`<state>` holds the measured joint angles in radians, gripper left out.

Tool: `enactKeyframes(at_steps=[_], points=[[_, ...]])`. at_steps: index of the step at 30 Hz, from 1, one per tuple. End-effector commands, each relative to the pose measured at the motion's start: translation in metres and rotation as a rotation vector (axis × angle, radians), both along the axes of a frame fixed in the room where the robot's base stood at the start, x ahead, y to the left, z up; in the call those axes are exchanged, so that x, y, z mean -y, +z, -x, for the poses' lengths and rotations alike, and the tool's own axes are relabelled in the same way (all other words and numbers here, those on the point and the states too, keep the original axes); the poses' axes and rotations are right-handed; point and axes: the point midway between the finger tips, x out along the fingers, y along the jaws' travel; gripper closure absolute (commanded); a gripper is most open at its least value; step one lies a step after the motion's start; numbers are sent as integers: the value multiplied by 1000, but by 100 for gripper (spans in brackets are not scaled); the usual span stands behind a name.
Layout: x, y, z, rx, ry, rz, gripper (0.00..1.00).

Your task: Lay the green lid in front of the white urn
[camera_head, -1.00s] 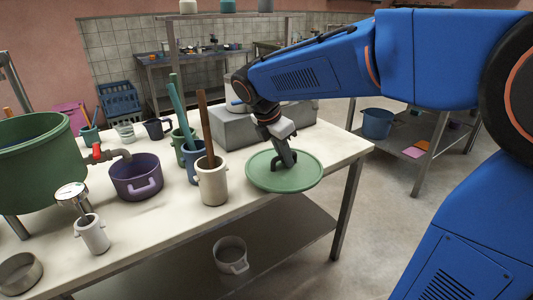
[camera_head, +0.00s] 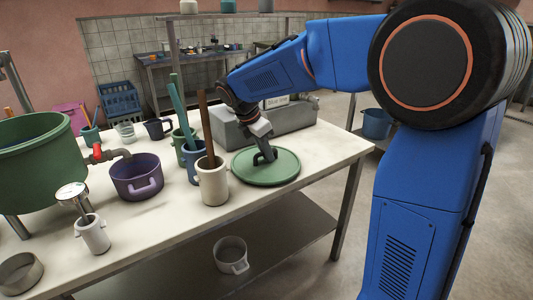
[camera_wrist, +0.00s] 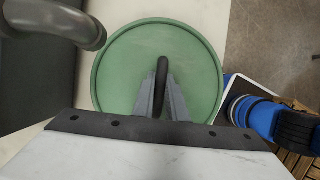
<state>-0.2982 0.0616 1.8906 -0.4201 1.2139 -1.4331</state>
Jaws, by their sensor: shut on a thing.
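The green lid (camera_head: 284,168) is a round, flat disc with a dark loop handle on top. My gripper (camera_head: 264,158) is shut on that handle from above. The wrist view shows the handle (camera_wrist: 162,72) between the fingers (camera_wrist: 160,98), with the lid (camera_wrist: 125,65) spread out below. The lid is about level, over the table (camera_head: 325,150), in front of a grey block; I cannot tell whether it touches the top. A cream-white pot (camera_head: 213,186) with a brown stick stands close at its left. I cannot pick out a white urn for certain.
The grey block (camera_head: 235,133) stands right behind the lid. Blue (camera_head: 192,165) and green pots stand left of it, with a purple pot (camera_head: 137,178) and a green vat (camera_head: 35,165) farther left. The table's front right is bare.

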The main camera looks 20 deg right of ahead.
Motion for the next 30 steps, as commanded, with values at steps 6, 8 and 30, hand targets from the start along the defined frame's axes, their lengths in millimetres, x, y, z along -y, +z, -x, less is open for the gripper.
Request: enactKeyframes(at_steps=[6, 8, 30], points=[[0, -1, 0, 1, 0, 0, 100], [0, -1, 0, 1, 0, 1, 100], [-8, 19, 2, 4, 1, 0, 69]])
